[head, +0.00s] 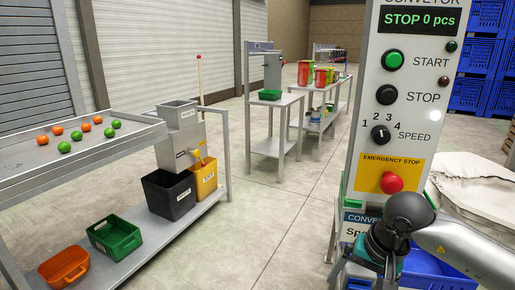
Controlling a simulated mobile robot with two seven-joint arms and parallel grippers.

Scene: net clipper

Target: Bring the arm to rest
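One of my arms (460,245) comes in from the lower right, so it is my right arm. Its dark wrist joint (408,213) is in front of the lower part of the conveyor control panel (362,130). My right gripper's fingertips are not clearly visible; the wrist end runs down to the bottom edge of the head view. My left arm and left gripper are not in view. The panel carries a green START button (394,60), a black STOP button (387,95), a speed knob (381,135) and a red emergency stop (391,182). Its display (419,20) reads "STOP 0 pcs".
A metal table (25,185) at left holds several orange and green balls, with bins (165,195) and baskets (115,235) on its lower shelf. Blue crates (487,60) stack at the back right. Open floor (265,210) lies between table and panel.

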